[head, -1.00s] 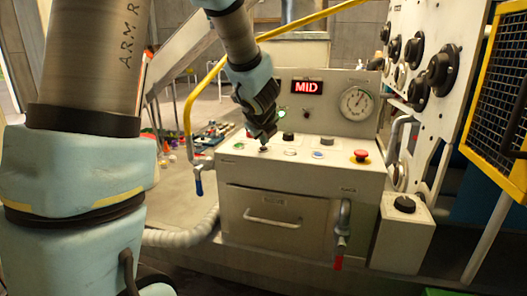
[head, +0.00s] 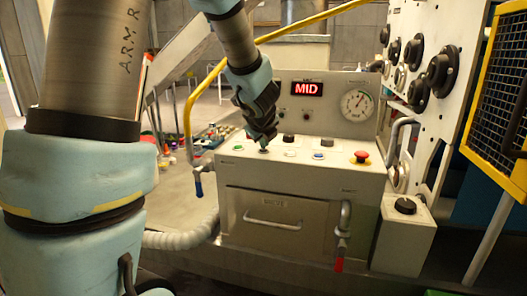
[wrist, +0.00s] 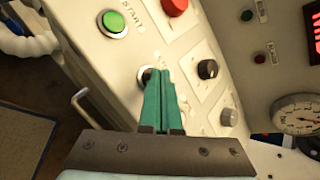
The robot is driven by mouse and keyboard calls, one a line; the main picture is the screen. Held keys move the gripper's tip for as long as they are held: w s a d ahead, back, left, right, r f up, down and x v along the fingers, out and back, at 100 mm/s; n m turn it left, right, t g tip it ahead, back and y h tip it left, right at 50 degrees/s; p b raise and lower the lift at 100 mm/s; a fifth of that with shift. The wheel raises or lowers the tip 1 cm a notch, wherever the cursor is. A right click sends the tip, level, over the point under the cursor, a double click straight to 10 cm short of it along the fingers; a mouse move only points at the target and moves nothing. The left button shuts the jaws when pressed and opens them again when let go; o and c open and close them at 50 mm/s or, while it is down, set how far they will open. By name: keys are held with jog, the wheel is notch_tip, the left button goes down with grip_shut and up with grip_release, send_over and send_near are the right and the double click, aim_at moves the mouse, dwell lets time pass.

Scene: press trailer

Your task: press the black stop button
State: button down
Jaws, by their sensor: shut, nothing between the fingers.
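My gripper (head: 264,147) is shut and empty, pointing down at the left part of the sloped control panel (head: 225,160). In the wrist view its green fingers (wrist: 160,95) reach a small round button with a dark rim (wrist: 143,75). The fingertips seem to touch it and hide most of it; its label is not readable. Beside it in the wrist view are a green START button (wrist: 113,21), a red button (wrist: 174,6), a black knob (wrist: 207,69) and a pale button (wrist: 228,117). Another black button (head: 405,205) is on a separate box at lower right.
A red mushroom button (head: 361,157) and a blue button (head: 319,156) are further right on the panel. A yellow rail (head: 187,115) runs on the left.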

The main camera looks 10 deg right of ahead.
aim_at(264, 154)
dwell(0.5)
jog(key=shift+r+p, duration=0.6)
jog(key=shift+r, duration=0.1)
notch_tip(264, 154, up, 5)
jog(key=p, duration=0.4)
dwell(0.6)
